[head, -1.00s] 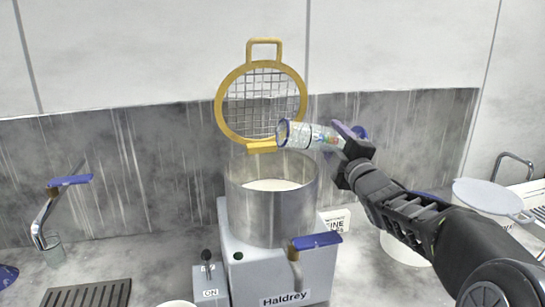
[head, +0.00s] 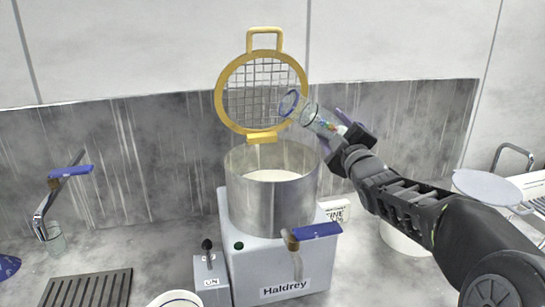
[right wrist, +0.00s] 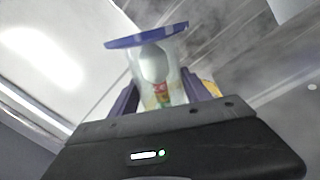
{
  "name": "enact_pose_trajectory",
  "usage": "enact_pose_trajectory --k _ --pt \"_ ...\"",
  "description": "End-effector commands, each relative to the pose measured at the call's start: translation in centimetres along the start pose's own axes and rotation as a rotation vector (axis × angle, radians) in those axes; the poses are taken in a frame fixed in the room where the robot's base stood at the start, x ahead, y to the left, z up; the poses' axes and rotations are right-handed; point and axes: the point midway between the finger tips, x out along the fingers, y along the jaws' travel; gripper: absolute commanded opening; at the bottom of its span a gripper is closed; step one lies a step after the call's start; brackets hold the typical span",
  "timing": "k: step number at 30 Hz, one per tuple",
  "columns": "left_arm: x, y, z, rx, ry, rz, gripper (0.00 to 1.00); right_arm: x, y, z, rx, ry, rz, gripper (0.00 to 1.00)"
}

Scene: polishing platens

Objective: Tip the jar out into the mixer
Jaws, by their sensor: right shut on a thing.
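The clear jar (head: 319,122) has a blue rim and a coloured label. My right gripper (head: 345,141) is shut on it, above and right of the mixer bowl. The jar leans with its mouth up and to the left, near the raised guard. In the right wrist view the jar (right wrist: 157,80) sits between the fingers; how much is inside I cannot tell. The mixer (head: 272,205) has an open steel bowl with pale material in it. Its yellow-rimmed mesh guard (head: 260,92) stands raised behind the bowl. My left gripper is out of view.
A switch box (head: 210,272) stands left of the mixer base. A blue-handled tap (head: 318,231) is at the mixer's front. Another tap (head: 66,178) with a glass (head: 55,238) below is at left. A white bucket (head: 402,240) stands at right, partly behind my arm.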

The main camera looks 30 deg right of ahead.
Motion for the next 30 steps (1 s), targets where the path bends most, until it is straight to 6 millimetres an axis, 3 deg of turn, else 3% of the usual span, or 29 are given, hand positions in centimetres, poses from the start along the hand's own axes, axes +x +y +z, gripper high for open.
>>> enact_pose_trajectory --k 4,7,14,16,21,30 --pt "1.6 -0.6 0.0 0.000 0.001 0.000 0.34 0.0 0.5 -2.3 0.230 -0.025 0.005 0.00" --pt "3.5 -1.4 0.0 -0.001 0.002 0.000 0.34 -0.1 -0.5 -2.3 0.355 -0.048 0.003 0.00" --pt "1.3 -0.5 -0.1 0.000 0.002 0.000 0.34 0.5 3.4 -4.7 0.663 -0.100 0.003 0.00" --pt "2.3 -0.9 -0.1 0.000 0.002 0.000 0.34 0.3 1.9 -4.0 0.749 -0.117 0.000 0.00" --pt "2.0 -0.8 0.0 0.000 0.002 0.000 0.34 0.2 1.3 -4.2 0.916 -0.142 0.001 0.00" --pt "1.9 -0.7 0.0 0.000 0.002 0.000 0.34 0.1 0.7 -4.2 1.010 -0.157 0.001 0.00"
